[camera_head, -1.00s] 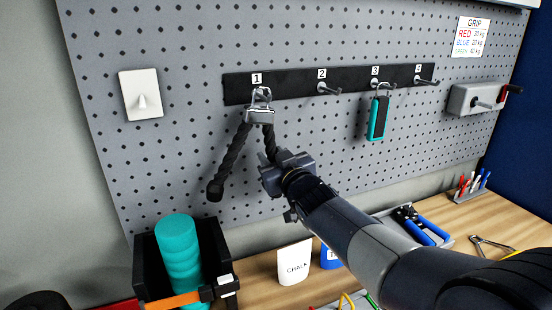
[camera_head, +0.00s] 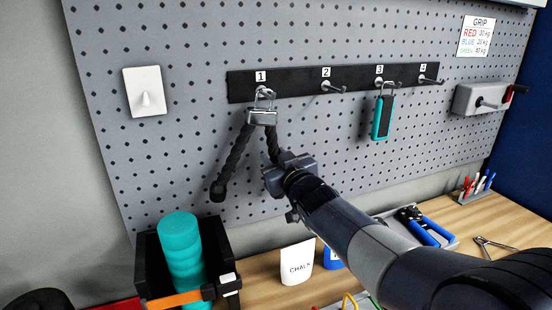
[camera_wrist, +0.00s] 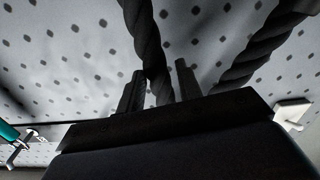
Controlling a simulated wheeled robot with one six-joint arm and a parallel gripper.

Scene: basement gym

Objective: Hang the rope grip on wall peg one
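The rope grip (camera_head: 236,158) is a black twisted rope with two strands, a metal bar and a metal loop at its top. Its loop is at wall peg one (camera_head: 262,90), under label 1. I cannot tell whether the loop is around the peg or just in front of it. The left strand hangs tilted, ending in a thick knob. My gripper (camera_head: 277,163) is at the lower right strand. In the wrist view, my gripper's fingers (camera_wrist: 160,88) stand on either side of a strand (camera_wrist: 147,38), closed against it. The strand's lower end is hidden by my gripper.
Pegs two (camera_head: 334,87) and four (camera_head: 430,79) are bare. A teal and black hand gripper (camera_head: 383,117) hangs on peg three. A white hook plate (camera_head: 145,92) is at left. Below stand a black bin (camera_head: 147,265) with a teal roller, and a chalk bag (camera_head: 296,262).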

